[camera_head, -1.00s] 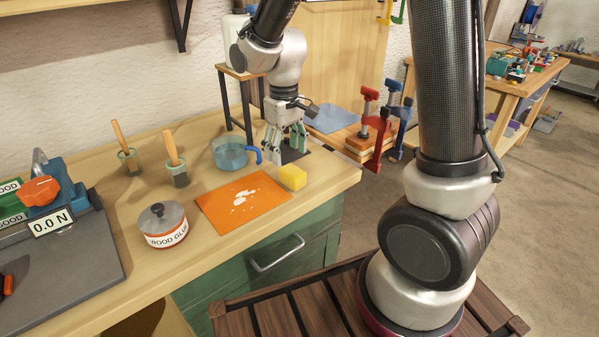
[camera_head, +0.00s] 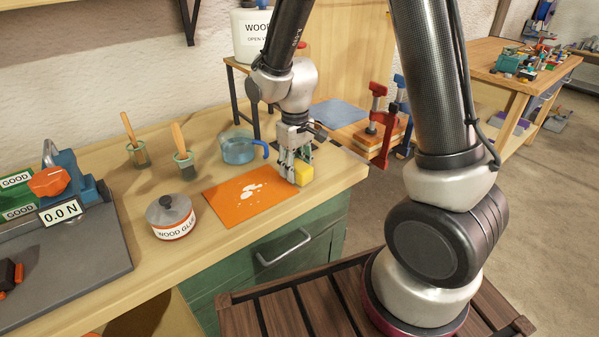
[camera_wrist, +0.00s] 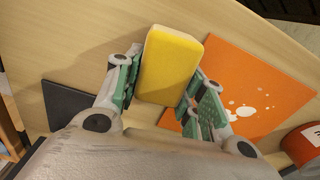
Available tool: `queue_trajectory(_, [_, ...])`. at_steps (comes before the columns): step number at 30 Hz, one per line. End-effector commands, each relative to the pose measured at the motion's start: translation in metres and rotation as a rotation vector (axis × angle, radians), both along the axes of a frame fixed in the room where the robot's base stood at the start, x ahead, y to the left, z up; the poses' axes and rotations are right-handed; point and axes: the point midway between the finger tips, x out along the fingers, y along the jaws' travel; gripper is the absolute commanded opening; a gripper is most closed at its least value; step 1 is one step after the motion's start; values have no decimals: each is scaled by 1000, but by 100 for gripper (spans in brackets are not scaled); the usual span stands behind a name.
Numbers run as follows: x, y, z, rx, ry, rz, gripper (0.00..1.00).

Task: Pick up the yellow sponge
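The yellow sponge (camera_head: 303,174) lies on the workbench at the right edge of the orange sheet (camera_head: 238,200). In the wrist view the sponge (camera_wrist: 170,62) stands between the two green-padded fingers. My gripper (camera_head: 295,168) points down at the sponge. In the wrist view my gripper (camera_wrist: 160,85) is open, with one finger on each side of the sponge. A small gap shows beside the right finger; the left finger is very close to the sponge, and I cannot tell whether it touches.
A blue jug (camera_head: 238,148) stands behind the orange sheet. A wood glue pot (camera_head: 171,216) stands left of it, near two brush jars. Red and blue clamps (camera_head: 378,120) stand at the right end. The bench's front edge is close to the sponge.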

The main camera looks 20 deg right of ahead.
Motion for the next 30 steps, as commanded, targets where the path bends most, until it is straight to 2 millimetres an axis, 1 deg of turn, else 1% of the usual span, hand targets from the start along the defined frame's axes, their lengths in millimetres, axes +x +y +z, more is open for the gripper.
queue_trajectory(8, [0,0,0,0,1,0,23])
queue_trajectory(11, [0,0,4,0,-1,0,23])
queue_trajectory(14, [1,0,18,2,-4,0,23])
queue_trajectory(21, [1,0,69,2,-5,0,23])
queue_trajectory(24, [1,0,85,1,-3,0,23])
queue_trajectory(27, [0,0,95,0,0,0,23])
queue_trajectory(30, [0,0,100,0,1,0,23])
